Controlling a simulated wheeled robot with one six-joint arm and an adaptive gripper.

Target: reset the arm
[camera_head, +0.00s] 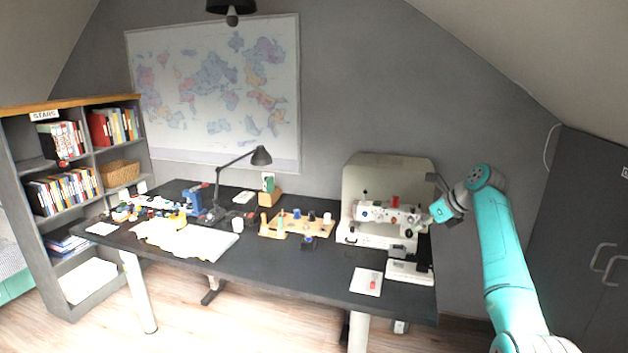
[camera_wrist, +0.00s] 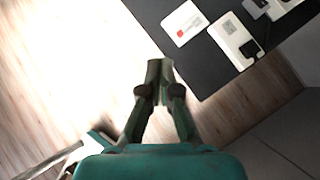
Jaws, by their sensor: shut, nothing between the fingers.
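My gripper (camera_wrist: 159,68) shows in the wrist view with its two dark fingers together and nothing between them. In that view the fingertips appear over bare wood floor, beside the edge of the dark desk, and touch nothing. In the head view my teal arm rises at the right and bends at the top toward the desk's right end. The fingers are hard to make out there.
The dark desk (camera_head: 316,268) carries a sewing-machine-like device (camera_head: 385,212), a white card with a red item (camera_head: 367,281), a lamp (camera_head: 260,156), a wooden rack (camera_head: 297,225) and small clutter. A bookshelf (camera_head: 85,190) stands left, dark cabinets (camera_head: 590,220) right.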

